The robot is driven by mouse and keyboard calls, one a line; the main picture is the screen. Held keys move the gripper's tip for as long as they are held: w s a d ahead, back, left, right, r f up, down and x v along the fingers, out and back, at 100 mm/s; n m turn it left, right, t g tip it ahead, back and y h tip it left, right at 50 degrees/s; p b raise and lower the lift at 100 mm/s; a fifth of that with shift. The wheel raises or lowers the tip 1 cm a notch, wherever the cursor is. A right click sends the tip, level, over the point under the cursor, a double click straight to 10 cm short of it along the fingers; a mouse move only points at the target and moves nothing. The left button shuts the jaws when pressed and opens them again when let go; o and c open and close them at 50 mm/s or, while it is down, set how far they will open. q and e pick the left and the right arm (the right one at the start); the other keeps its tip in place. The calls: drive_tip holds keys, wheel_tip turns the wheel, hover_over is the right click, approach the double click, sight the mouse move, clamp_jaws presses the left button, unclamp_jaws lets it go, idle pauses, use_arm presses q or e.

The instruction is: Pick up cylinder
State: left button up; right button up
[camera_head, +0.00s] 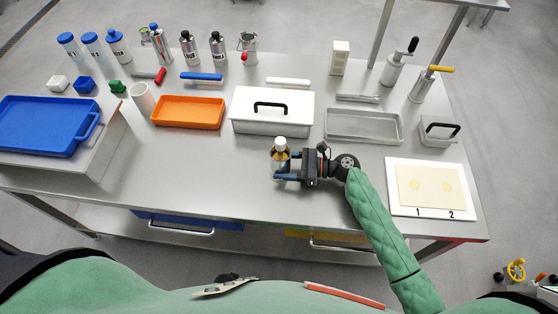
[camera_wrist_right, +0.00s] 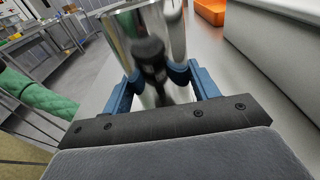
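In the right wrist view a shiny, mirror-like cylinder (camera_wrist_right: 178,32) rises between the two blue fingers of that gripper (camera_wrist_right: 156,75). A dark blurred shape shows on its surface, perhaps a reflection. The fingertips are at its two sides. I cannot tell whether they press on it, or whether its base touches the table. My left gripper is not in view.
A white box with a black handle (camera_head: 252,121) and an orange tray (camera_head: 190,123) lie behind. A metal tray (camera_head: 362,139) and a white board (camera_head: 430,209) are to the right. Several bottles line the back. The steel table (camera_head: 215,175) is clear left of the gripper.

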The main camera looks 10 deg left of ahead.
sight(285, 158)
drive_tip(key=shift+c, duration=0.2)
drive_tip(key=shift+r, duration=0.2)
drive_tip(key=shift+r+p, duration=0.65)
drive_tip(key=shift+p, duration=0.05)
drive_tip(key=shift+r+p, duration=1.85)
drive_tip(key=shift+r, duration=0.3)
drive_tip(key=shift+w+d, duration=0.1)
